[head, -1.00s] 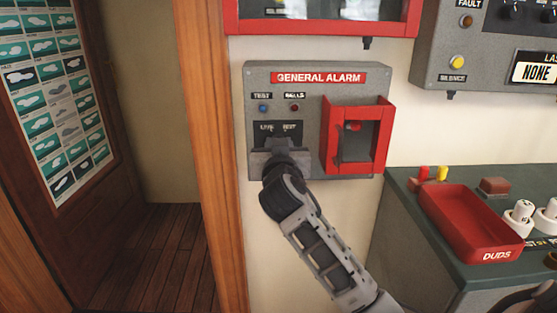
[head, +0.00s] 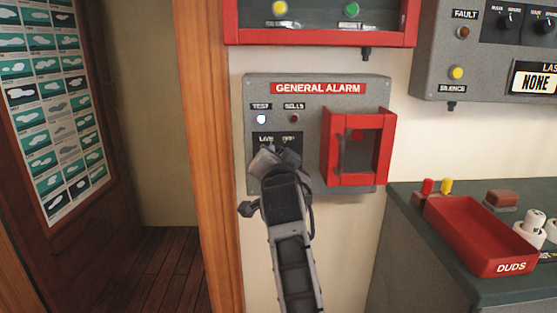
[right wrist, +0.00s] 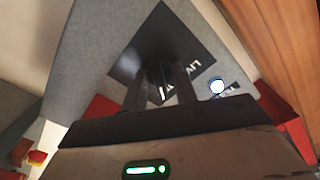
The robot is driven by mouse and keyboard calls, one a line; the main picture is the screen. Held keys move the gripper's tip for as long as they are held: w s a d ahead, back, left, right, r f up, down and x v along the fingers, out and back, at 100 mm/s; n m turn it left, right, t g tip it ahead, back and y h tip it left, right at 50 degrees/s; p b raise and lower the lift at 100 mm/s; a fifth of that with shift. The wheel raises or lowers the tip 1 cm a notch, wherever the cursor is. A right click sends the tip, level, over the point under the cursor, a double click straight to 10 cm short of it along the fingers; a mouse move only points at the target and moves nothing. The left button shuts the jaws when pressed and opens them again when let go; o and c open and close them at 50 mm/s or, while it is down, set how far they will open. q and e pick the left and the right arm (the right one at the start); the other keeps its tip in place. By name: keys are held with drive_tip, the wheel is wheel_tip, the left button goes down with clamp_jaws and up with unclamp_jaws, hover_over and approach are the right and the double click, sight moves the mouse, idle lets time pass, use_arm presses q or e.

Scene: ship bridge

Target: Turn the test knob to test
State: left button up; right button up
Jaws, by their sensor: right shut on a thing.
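The grey general alarm box (head: 318,186) hangs on the wall in the head view. My right gripper (head: 276,152) is at its lower left and hides most of the knob there. In the right wrist view, the black test knob (right wrist: 160,73) is between the two fingers of my right gripper (right wrist: 161,84), which is shut on it. A white mark shows on the knob. The knob's dark plate has a LIVE label and a second, partly hidden label. The TEST lamp (head: 262,119) glows bright white-blue, and it also shows lit in the right wrist view (right wrist: 216,86). My left gripper is not in view.
A red-framed cover (head: 388,150) with a handle is on the box, right of the gripper. The red BELLS lamp (head: 294,118) looks dark. A red DUDS tray (head: 470,240) stands on the counter at right. A wooden door frame (head: 210,150) is at left.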

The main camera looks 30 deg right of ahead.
sight(278, 137)
idle(0.4)
drive_tip(key=o, duration=1)
drive_tip(key=shift+c, duration=0.2)
drive_tip(key=shift+r, duration=0.35)
wheel_tip(278, 137, up, 3)
drive_tip(key=shift+f+p, duration=0.1)
drive_tip(key=shift+p, duration=0.2)
drive_tip(key=s+a+r, duration=0.7)
drive_tip(key=s+r, duration=0.2)
drive_tip(key=s, duration=0.3)
drive_tip(key=shift+a+r, duration=0.2)
drive_tip(key=shift+r, duration=0.05)
